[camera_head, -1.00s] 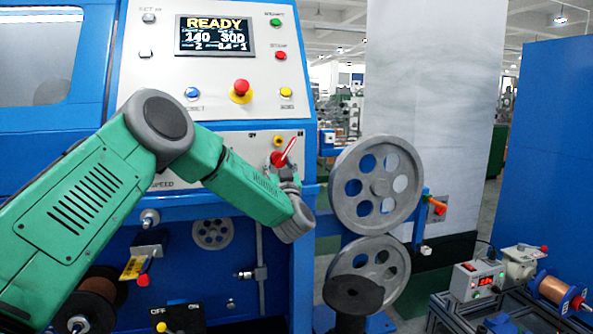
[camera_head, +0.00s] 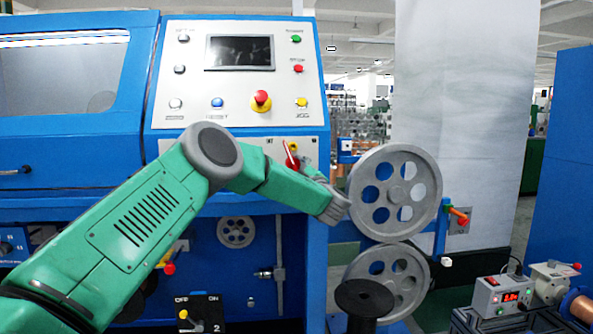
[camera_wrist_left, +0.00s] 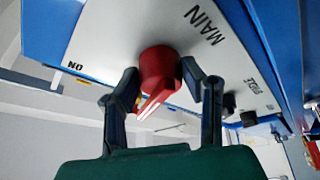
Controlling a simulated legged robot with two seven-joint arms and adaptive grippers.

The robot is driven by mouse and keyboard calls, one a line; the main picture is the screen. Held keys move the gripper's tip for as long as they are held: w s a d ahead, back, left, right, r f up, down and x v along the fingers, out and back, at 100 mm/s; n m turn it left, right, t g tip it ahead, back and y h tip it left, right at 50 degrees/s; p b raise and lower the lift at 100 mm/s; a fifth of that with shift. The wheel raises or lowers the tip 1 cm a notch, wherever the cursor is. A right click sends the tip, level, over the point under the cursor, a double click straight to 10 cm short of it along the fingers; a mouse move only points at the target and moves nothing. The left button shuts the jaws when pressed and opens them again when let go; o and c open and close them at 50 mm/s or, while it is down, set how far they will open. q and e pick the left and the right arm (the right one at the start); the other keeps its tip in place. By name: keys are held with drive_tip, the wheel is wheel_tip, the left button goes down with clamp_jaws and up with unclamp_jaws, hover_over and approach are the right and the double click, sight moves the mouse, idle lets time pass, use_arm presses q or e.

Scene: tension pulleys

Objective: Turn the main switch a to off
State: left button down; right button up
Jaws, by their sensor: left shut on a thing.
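The main switch (camera_head: 290,156) is a red rotary knob with a white-marked handle on the lower white panel of the blue machine. In the head view its handle points up and slightly left. In the left wrist view the red knob (camera_wrist_left: 158,66) sits beside the MAIN lettering, with an ON label at left. My left gripper (camera_head: 299,162) is at the knob. Its two dark fingers (camera_wrist_left: 165,90) stand on either side of the handle in the wrist view, shut on it. Finger contact is partly hidden in the head view. My right gripper is not in view.
Above are a dark display screen (camera_head: 240,52), a red emergency button (camera_head: 261,100) on yellow and several coloured buttons. Large grey pulleys (camera_head: 395,192) stand close to the right of my left wrist. A lower OFF/ON box (camera_head: 200,313) is below my arm.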

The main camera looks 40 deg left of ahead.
sight(297, 167)
use_arm(q)
drive_tip(key=n, duration=0.1)
drive_tip(key=n+g, duration=0.1)
drive_tip(key=n, duration=0.1)
drive_tip(key=n+g+h, duration=0.1)
drive_tip(key=n, duration=0.1)
drive_tip(key=shift+w+r, duration=0.1)
drive_tip(key=shift+r, duration=0.2)
drive_tip(key=shift+n, duration=0.4)
drive_tip(key=c, duration=1)
unclamp_jaws()
drive_tip(key=shift+a, duration=0.1)
drive_tip(key=shift+w+a+f, duration=0.1)
drive_tip(key=shift+a+f, duration=0.1)
drive_tip(key=shift+d, duration=0.1)
drive_tip(key=shift+d, duration=0.3)
drive_tip(key=v, duration=0.6)
drive_tip(key=shift+f, duration=0.1)
drive_tip(key=shift+s+d+f, duration=0.15)
drive_tip(key=shift+s+d, duration=0.1)
drive_tip(key=shift+d, duration=0.3)
